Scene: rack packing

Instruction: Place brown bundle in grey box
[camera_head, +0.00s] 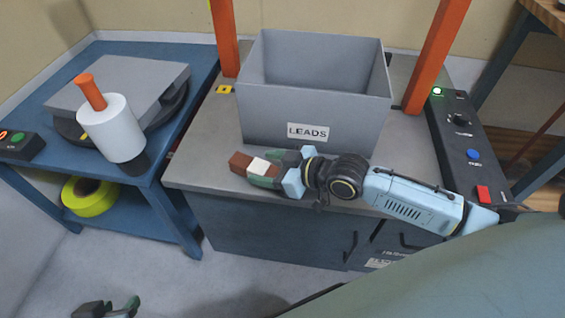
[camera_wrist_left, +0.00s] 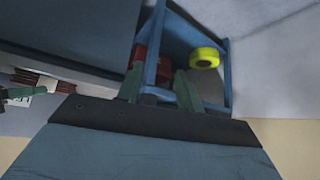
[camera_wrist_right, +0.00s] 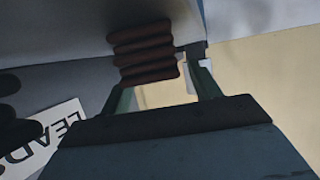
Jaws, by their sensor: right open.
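The brown bundle (camera_head: 240,163), ribbed with a white band (camera_head: 258,167), lies on the grey worktop in front of the grey box (camera_head: 345,128) labelled LEADS. It also shows in the right wrist view (camera_wrist_right: 143,52), just at the fingertips. My right gripper (camera_head: 272,168) is low over the worktop and open, with its fingers beside the bundle's white-banded end; contact cannot be told. The box is open-topped, and the visible part of its inside looks empty. My left gripper (camera_head: 105,309) is open and empty in the left wrist view (camera_wrist_left: 158,76), low over the floor.
Orange posts (camera_head: 437,55) flank the box. A control panel (camera_head: 465,145) is at the right. A blue cart (camera_head: 60,178) at the left holds a white cylinder (camera_head: 112,128) with an orange handle and a yellow roll (camera_head: 88,197). My right forearm crosses the worktop's front edge.

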